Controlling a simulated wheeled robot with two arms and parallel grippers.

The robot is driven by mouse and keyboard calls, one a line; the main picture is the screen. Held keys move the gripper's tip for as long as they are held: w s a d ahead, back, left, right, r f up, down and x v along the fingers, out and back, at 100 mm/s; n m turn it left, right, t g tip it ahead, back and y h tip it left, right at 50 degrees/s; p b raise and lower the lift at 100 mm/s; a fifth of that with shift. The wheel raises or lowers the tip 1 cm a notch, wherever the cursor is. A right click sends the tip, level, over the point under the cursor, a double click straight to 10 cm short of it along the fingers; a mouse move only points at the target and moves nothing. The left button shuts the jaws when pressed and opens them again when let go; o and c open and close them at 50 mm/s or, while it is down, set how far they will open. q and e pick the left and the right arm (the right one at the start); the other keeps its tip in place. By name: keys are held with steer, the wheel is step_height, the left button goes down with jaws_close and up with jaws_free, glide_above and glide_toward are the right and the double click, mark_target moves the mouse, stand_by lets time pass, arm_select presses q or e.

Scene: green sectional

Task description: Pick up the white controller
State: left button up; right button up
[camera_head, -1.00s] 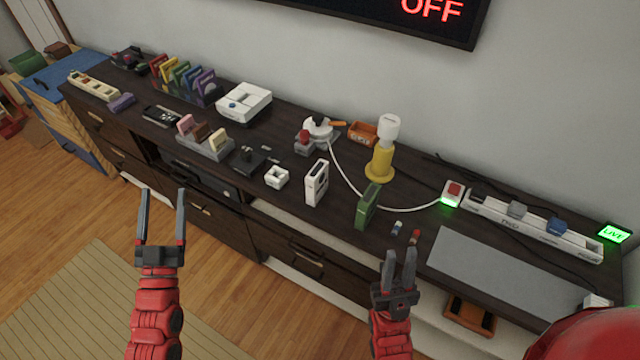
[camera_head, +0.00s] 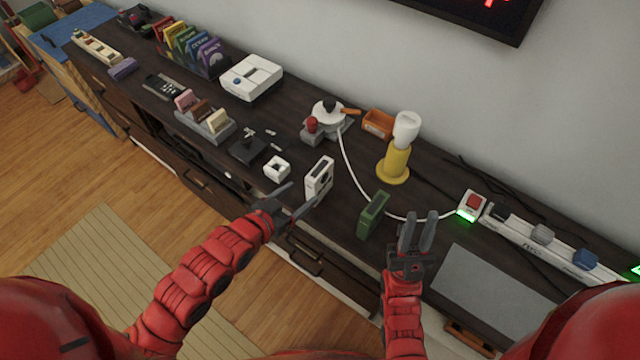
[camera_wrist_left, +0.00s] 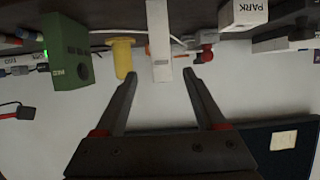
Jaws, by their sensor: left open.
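A slim white box-like device (camera_head: 319,180) with a dark round detail stands upright near the cabinet's front edge; I take it for the white controller. In the left wrist view, which looks inverted, a white upright piece (camera_wrist_left: 160,45) shows beyond and between the fingertips. My left gripper (camera_head: 300,195) is open, just in front of the device, with its fingers pointing toward it.
The green box (camera_head: 373,215) stands right of the device, and a small white block (camera_head: 277,168) sits left of it. A yellow stand (camera_head: 394,165) with a white top is behind. A white cable (camera_head: 350,170) runs behind the device. A grey mat (camera_head: 490,285) lies at right.

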mark_target(310, 186)
arm_select(q)
steer(key=x, duration=0.4)
steer(key=shift+w+d, duration=0.15)
steer(key=shift+w, duration=0.1)
steer(key=shift+p+x, duration=0.6)
steer(key=shift+x, duration=2.25)
steer(key=shift+f, duration=0.1)
steer(key=shift+c, duration=0.3)
jaws_close()
